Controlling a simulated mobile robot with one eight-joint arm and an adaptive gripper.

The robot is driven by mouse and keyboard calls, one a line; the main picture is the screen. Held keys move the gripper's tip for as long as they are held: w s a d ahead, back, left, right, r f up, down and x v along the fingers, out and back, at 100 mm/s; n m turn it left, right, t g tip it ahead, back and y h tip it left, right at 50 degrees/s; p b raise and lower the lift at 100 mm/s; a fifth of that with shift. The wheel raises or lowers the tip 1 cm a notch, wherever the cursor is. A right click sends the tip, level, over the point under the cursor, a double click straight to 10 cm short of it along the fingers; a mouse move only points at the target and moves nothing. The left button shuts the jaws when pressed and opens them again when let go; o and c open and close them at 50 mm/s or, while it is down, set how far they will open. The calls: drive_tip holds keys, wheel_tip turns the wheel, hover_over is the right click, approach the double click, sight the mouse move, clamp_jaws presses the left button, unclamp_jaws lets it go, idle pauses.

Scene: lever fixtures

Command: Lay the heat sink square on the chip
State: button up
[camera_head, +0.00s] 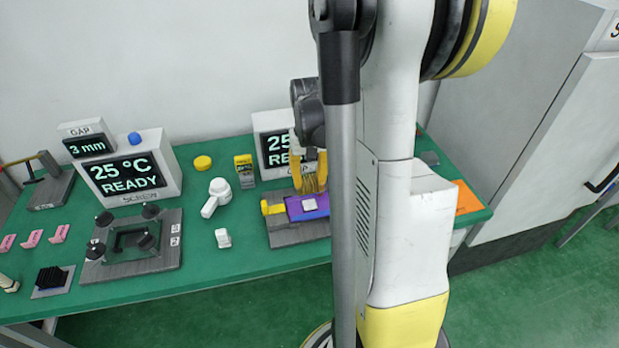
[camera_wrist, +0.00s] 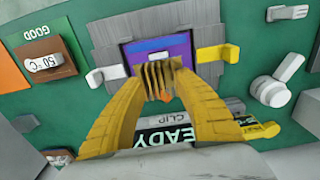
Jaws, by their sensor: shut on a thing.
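My gripper (camera_head: 311,170) is shut on a gold finned heat sink (camera_head: 310,184), which also shows between the yellow fingers in the wrist view (camera_wrist: 159,78). The heat sink is close to the far edge of a purple board (camera_head: 294,208). The pale square chip (camera_head: 310,204) lies on the board. In the wrist view the heat sink hides part of the chip (camera_wrist: 158,56). The heat sink looks apart from the chip, but I cannot tell its exact height. The board sits on a grey fixture (camera_head: 290,238) with a yellow lever (camera_head: 271,207) at its left.
A second heat sink, black (camera_head: 51,277), lies on a grey pad at the far left. A white handled part (camera_head: 217,195) and a small white block (camera_head: 222,238) stand left of the fixture. A display (camera_head: 270,145) stands behind it. My arm hides the fixture's right side.

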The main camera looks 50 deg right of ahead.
sight(309, 204)
drive_tip(key=shift+f+b, duration=2.35)
drive_tip(key=shift+f, duration=0.9)
drive_tip(key=o, duration=1.3)
wheel_tip(309, 204, up, 12)
drive_tip(key=shift+r, duration=0.1)
